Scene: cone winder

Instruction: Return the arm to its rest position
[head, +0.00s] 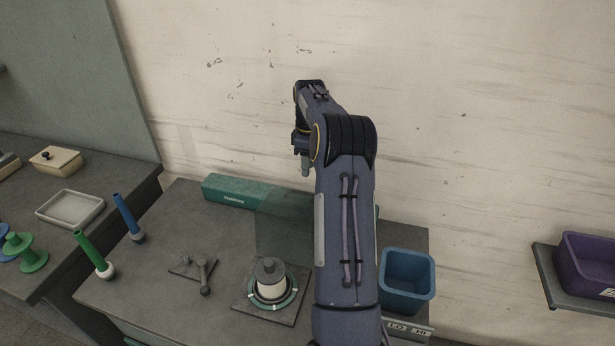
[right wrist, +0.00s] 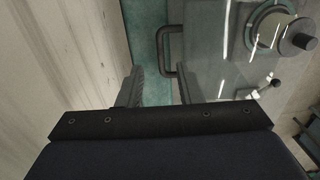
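My right arm reaches up through the middle of the head view and bends back over the bench. Its gripper (head: 306,168) points down near the back wall, above the green housing, and is partly hidden by the arm. In the right wrist view my right gripper (right wrist: 158,88) has its two fingers apart with nothing between them. A dark U-shaped handle (right wrist: 162,50) on a clear guard panel (right wrist: 215,55) lies just beyond the fingertips. In the head view the clear panel (head: 280,225) stands behind the winder. My left gripper does not show.
The winder (head: 270,284) holds a white package under a dark knob. A lever (head: 204,276), a green peg (head: 92,252) and a blue peg (head: 128,216) stand to its left. A blue bin (head: 407,281) is right of my arm; a purple bin (head: 588,265) sits far right.

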